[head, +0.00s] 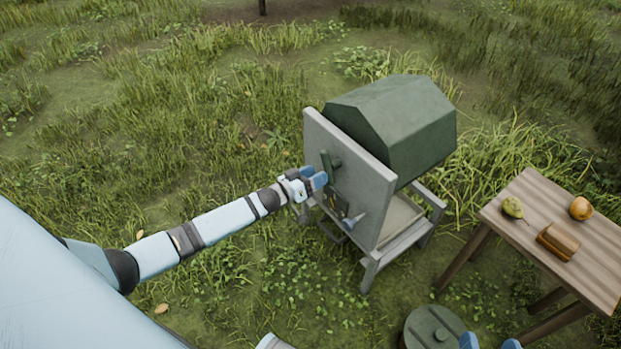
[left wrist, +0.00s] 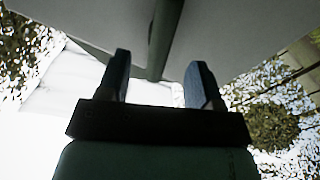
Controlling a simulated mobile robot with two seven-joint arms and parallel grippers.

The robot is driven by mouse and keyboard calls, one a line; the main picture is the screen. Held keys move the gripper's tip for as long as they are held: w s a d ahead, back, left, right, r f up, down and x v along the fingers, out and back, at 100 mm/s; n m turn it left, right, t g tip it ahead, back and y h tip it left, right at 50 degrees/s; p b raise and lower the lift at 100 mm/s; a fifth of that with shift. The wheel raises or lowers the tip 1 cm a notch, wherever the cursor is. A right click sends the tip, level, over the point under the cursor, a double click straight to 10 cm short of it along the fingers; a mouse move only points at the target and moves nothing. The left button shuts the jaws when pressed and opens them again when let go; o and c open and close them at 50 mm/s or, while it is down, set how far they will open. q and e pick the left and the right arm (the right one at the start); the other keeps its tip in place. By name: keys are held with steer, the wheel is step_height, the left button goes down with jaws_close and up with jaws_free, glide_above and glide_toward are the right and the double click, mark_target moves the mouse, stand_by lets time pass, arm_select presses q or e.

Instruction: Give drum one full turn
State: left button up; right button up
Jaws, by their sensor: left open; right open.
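The drum (head: 405,125) is a dark green, many-sided body on a grey wooden stand, behind an upright grey board (head: 370,190). A green crank handle (head: 331,161) sits on the near face of the board. My left gripper (head: 316,179) is open beside the board, close to the crank. In the left wrist view a green bar (left wrist: 164,40), likely part of the crank, runs down to between the two open fingers (left wrist: 160,85); I cannot tell whether they touch it. My right gripper (head: 490,343) is open, with only its blue fingertips showing at the bottom edge.
A wooden table (head: 525,200) at the right holds a green pear (head: 513,207), an orange-yellow fruit (head: 580,208) and a brown block (head: 559,241). A round green lid (head: 430,325) is at the bottom. A small blue-grey piece (head: 353,221) sits low on the board. Grass is open to the left.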

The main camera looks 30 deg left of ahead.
mark_target(327, 169)
arm_select(q)
steer(key=shift+b+x, duration=0.75)
steer(key=shift+x, duration=1.75)
steer(key=c, duration=1.1)
steer(key=shift+o, duration=0.2)
steer(key=m, duration=0.5)
steer(key=shift+m, duration=0.3)
